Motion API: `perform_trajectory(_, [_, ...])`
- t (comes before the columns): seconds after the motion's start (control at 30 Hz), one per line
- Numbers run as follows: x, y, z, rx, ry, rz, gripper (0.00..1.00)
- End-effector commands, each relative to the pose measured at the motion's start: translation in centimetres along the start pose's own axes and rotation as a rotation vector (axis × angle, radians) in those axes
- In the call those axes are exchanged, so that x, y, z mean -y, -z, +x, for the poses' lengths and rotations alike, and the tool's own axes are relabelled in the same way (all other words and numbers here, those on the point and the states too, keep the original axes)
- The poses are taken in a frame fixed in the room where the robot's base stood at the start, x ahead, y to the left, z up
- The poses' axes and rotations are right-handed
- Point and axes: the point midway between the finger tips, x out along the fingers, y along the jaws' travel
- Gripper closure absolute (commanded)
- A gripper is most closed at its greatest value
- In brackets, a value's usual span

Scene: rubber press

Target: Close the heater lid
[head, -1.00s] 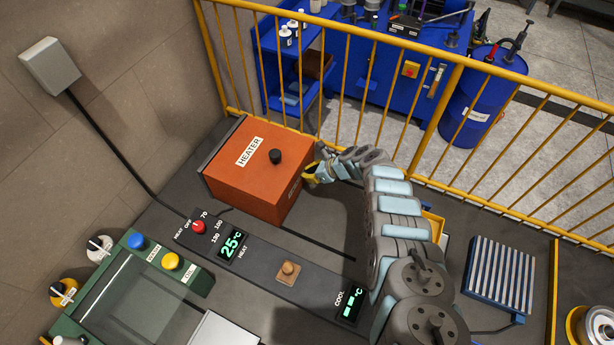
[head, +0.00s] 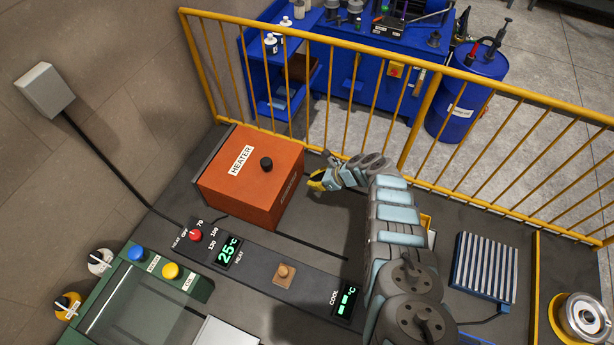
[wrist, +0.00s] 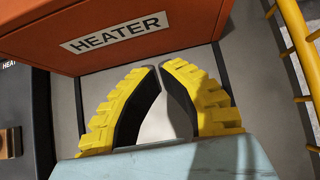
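The orange heater (head: 262,205) stands on the dark bench by the wall. Its lid (head: 262,147), with a HEATER label and a black knob (head: 266,163), lies flat on top and looks closed. My gripper (head: 314,184) is low beside the heater's right side, a little apart from it. In the wrist view the yellow fingers (wrist: 161,66) nearly meet at their tips, with nothing seen between them. The heater's labelled orange side (wrist: 120,35) fills the top of that view, just beyond the tips; the lid's top is out of sight there.
A yellow railing (head: 425,120) runs behind the heater and my arm. A ribbed rack (head: 484,268) stands at right.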

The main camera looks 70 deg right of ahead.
Motion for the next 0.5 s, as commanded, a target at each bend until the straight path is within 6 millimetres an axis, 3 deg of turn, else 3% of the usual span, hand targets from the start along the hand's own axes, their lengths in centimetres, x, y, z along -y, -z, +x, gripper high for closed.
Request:
perform_trajectory(0.37, [0.1, -0.2, -5.3, -0.003, 0.003, 0.001, 1.00])
perform_trajectory(0.5, [0.0, 0.0, -6.2, 0.000, 0.001, 0.001, 1.00])
